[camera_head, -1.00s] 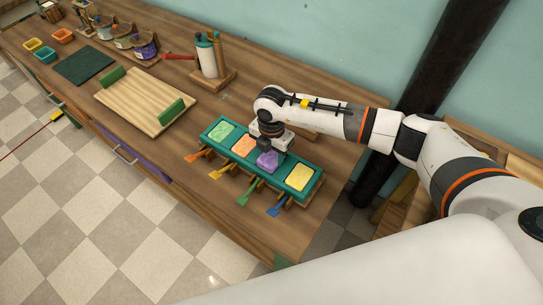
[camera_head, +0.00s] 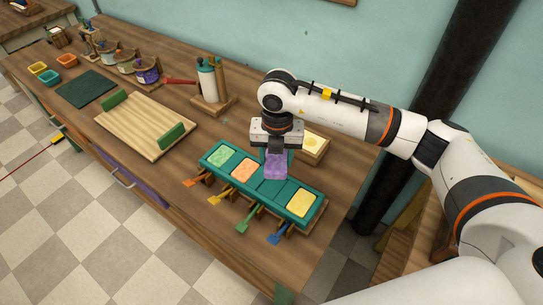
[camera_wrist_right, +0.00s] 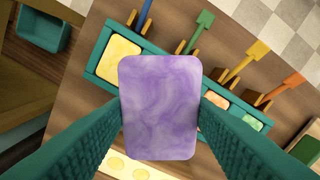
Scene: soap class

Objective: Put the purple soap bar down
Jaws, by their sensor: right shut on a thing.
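The purple soap bar (camera_head: 276,168) is held above the teal tray (camera_head: 250,203) in my right gripper (camera_head: 276,156). In the wrist view the purple marbled bar (camera_wrist_right: 159,90) sits between the two teal fingers and hides part of the tray (camera_wrist_right: 90,62) below. The tray holds a green bar (camera_head: 221,154), an orange bar (camera_head: 245,171) and a yellow bar (camera_head: 302,203). The compartment (camera_head: 270,189) between orange and yellow is bare. My left gripper is not in view.
Coloured scoops, such as a green one (camera_head: 243,224), stick out in front of the tray. A wooden box (camera_head: 313,149) with a pale yellow top stands behind it. A wooden board (camera_head: 140,122) with green ends and a bottle (camera_head: 207,80) are farther left.

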